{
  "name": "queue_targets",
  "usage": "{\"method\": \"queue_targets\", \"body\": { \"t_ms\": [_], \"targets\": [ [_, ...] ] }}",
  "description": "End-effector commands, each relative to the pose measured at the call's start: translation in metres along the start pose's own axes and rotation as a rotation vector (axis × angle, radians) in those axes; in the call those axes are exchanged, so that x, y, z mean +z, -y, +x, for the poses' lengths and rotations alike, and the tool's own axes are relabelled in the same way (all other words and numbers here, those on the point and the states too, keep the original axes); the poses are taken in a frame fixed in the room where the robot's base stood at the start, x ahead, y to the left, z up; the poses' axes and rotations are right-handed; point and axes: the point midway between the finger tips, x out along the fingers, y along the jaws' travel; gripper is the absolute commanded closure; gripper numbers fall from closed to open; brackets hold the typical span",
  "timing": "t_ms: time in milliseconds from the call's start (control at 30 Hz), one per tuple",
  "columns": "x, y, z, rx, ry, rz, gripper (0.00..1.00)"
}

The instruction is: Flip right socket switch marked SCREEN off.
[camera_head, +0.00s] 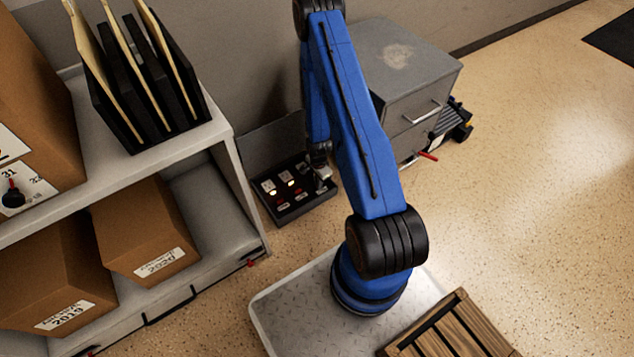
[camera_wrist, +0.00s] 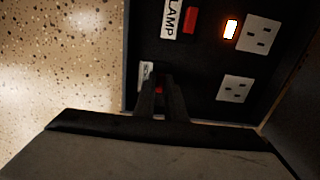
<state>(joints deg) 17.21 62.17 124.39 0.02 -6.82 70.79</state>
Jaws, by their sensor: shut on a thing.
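The black socket box (camera_head: 292,208) stands on the floor between the shelf and the cabinet. My gripper (camera_head: 322,172) reaches down over its right end. In the wrist view, my gripper (camera_wrist: 160,92) is shut on a small red switch (camera_wrist: 159,89), mostly hidden by the fingers. The white label (camera_wrist: 146,76) beside it is partly covered and I cannot read it. The neighbouring red switch (camera_wrist: 190,20) has the label LAMP (camera_wrist: 172,18) and a lit indicator (camera_wrist: 230,29). A white socket (camera_wrist: 235,88) lies in line with my fingers, and no lit indicator shows beside it.
A shelf (camera_head: 215,130) with cardboard boxes (camera_head: 148,228) and black file holders stands to the left. A grey cabinet (camera_head: 400,55) stands close on the right, with a red-handled item (camera_head: 428,156) beside it. A wooden crate (camera_head: 455,330) is at the front. The floor on the right is open.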

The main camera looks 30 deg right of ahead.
Motion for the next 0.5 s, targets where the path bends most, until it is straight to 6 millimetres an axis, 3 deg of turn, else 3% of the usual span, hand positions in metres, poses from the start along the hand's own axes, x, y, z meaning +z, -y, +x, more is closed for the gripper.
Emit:
{"method": "queue_targets", "body": {
  "t_ms": [33,100,500],
  "targets": [
    [0.001,-0.0042,0.0003,0.008,0.003,0.001,0.87],
    [0.001,-0.0043,0.0003,0.008,0.003,0.001,0.71],
    [0.0005,-0.0022,-0.0039,0.004,0.002,0.001,0.7]
  ]
}}
